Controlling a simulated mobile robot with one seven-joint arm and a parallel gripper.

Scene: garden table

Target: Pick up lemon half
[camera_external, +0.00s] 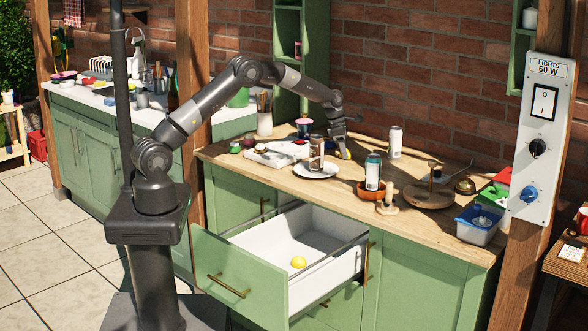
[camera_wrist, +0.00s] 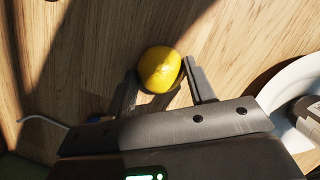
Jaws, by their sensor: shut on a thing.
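The lemon half (camera_wrist: 160,66) is a yellow rounded piece between the two dark fingers of my gripper (camera_wrist: 162,84) in the wrist view. Its cut face does not show clearly. My gripper is shut on it, with a finger at each side. In the external view my gripper (camera_external: 342,147) points down at the back of the wooden counter, and a bit of yellow shows at its fingertips. I cannot tell whether the lemon half touches the counter.
A white plate (camera_external: 316,174) with a jar on it stands close by. Cans, a terracotta dish (camera_external: 371,193) and a round wooden board (camera_external: 428,199) stand on the counter. Below, an open drawer (camera_external: 309,222) holds another yellow fruit (camera_external: 298,262).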

